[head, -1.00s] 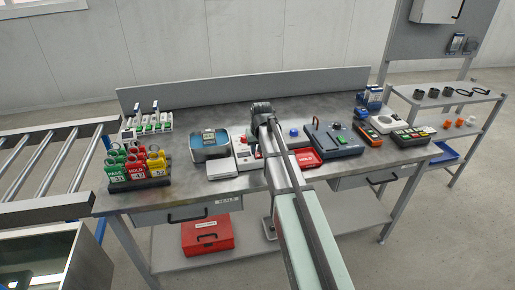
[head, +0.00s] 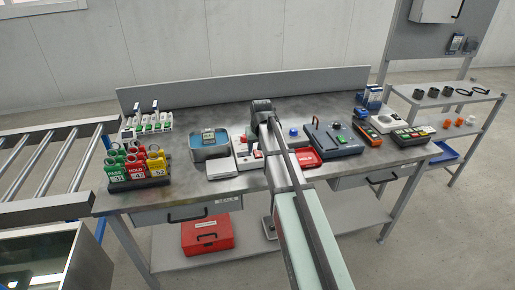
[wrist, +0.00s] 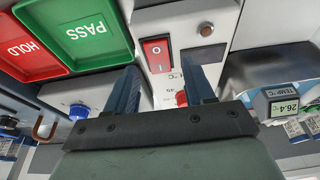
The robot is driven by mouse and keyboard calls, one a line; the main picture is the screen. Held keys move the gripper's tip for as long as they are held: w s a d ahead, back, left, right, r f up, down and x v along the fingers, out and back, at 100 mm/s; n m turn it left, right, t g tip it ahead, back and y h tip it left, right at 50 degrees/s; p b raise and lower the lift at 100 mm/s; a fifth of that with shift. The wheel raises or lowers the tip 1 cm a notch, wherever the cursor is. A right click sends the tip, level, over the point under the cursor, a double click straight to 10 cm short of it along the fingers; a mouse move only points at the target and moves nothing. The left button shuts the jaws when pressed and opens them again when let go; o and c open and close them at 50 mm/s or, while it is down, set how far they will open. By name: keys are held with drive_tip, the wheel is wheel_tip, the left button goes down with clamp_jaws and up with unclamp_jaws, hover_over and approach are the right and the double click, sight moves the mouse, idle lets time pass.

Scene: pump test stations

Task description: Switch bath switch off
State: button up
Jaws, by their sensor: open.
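The bath (head: 209,148) is a blue-grey tub with a small temperature display on it. The display also shows in the wrist view (wrist: 283,105) and reads 26.4. Beside the tub is a pale control box (head: 246,162). A red rocker switch marked O and I (wrist: 157,54) sits on this box in the wrist view. I cannot tell which side of it is pressed in. My gripper (wrist: 166,76) is open and empty. Its two dark fingers point toward the box, one on each side of the switch's line, apart from the rocker. In the head view my arm hides the fingers.
A green PASS tray (wrist: 88,30) and a red HOLD tray (wrist: 22,48) lie close by in the wrist view. A blue button (wrist: 78,111) and a dark round knob (wrist: 206,29) are also near. A dark blue case (head: 334,140) stands to the right.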

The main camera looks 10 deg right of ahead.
drive_tip(key=v, duration=1.2)
drive_tip(key=shift+r, duration=0.4)
drive_tip(key=shift+s+d, duration=0.1)
